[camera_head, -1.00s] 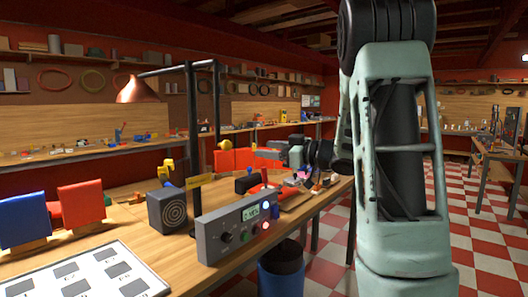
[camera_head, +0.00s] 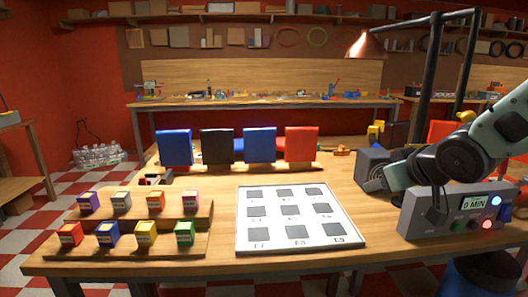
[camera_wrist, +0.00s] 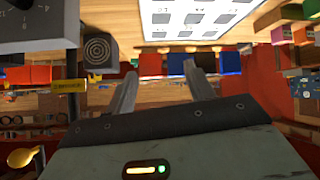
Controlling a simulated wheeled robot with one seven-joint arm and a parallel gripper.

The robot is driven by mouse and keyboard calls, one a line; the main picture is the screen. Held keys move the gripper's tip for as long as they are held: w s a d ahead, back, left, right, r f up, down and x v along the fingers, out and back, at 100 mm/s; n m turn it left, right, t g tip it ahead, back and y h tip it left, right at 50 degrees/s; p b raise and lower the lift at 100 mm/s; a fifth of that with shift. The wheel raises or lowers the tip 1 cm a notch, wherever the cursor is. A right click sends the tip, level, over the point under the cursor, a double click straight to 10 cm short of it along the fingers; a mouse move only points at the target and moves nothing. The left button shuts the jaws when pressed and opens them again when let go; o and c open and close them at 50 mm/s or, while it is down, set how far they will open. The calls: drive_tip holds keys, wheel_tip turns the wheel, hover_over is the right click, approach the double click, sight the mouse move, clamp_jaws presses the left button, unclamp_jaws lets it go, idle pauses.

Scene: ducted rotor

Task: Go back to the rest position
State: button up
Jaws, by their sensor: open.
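My gripper (camera_wrist: 162,75) shows in the wrist view with its two fingers apart and nothing between them. Its status light glows green and yellow. In the head view my arm enters from the right edge and reaches left above the wooden table (camera_head: 215,262), near the grey control box; the fingertips are not clear there. The wrist view is upside down and shows the white board with dark squares (camera_wrist: 190,18) beyond the fingers.
On the table stand the white board (camera_head: 243,232), a stepped rack (camera_head: 190,209) of small coloured blocks, several upright coloured panels (camera_head: 217,146), a speaker box (camera_head: 371,170) and a control box (camera_head: 440,227). A lamp (camera_head: 366,44) hangs behind. Table space left of the speaker is clear.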

drive_tip(key=s+a+f+n+g, duration=0.1)
drive_tip(key=s+a+f+g, duration=0.1)
drive_tip(key=s, duration=0.7)
drive_tip(key=s+a+f+n+g, duration=0.1)
drive_tip(key=s+a+f+g, duration=0.2)
drive_tip(key=s+a, duration=0.4)
drive_tip(key=s+a+f+n+g+h, duration=0.1)
drive_tip(key=s+a+g, duration=0.4)
drive_tip(key=s, duration=0.7)
drive_tip(key=shift+a+f+n+p, duration=0.3)
drive_tip(key=shift+f+n, duration=0.3)
drive_tip(key=shift+f, duration=0.15)
drive_tip(key=shift+d, duration=0.1)
